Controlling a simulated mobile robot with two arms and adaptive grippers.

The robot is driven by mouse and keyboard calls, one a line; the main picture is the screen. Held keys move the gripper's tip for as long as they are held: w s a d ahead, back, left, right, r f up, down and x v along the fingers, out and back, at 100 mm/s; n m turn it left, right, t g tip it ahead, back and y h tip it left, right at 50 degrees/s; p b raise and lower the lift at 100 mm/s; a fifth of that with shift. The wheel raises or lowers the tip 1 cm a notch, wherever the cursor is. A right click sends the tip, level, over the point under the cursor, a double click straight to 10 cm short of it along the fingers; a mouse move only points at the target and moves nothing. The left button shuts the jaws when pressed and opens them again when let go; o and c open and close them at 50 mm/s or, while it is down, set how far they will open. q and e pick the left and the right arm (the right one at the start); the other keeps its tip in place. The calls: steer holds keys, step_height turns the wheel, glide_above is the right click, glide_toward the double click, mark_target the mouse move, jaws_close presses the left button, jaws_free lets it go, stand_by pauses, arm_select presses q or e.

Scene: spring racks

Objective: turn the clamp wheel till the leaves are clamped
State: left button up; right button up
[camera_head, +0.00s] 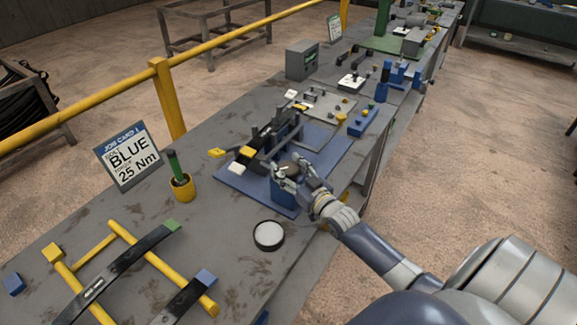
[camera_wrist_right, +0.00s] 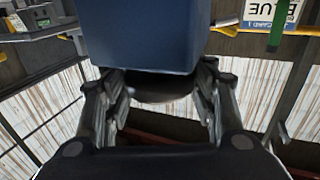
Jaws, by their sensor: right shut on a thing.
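My right gripper (camera_head: 290,170) is at the near right end of the clamp fixture on the blue base plate (camera_head: 236,184). In the right wrist view its two fingers (camera_wrist_right: 160,100) are closed around a dark rounded part, the clamp wheel (camera_wrist_right: 160,84), beside a large blue block (camera_wrist_right: 150,35). The blue block (camera_head: 284,194) also shows below the gripper in the head view. The dark leaves (camera_head: 270,133) lie in the fixture behind the gripper. I cannot tell how tightly they are pressed. The fingers hide most of the wheel. My left gripper is not in view.
A job card (camera_head: 130,156) reads blue, 25 Nm. A yellow cup (camera_head: 182,187) with a green-handled tool, a round white-topped dish (camera_head: 268,235) and a yellow rack (camera_head: 165,265) with dark leaves stand nearer on the bench. Blue and grey fixtures stand farther along it.

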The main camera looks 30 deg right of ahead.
steer(key=o, duration=1.1)
steer(key=shift+s, duration=0.15)
steer(key=s, duration=1.1)
steer(key=shift+s, duration=0.35)
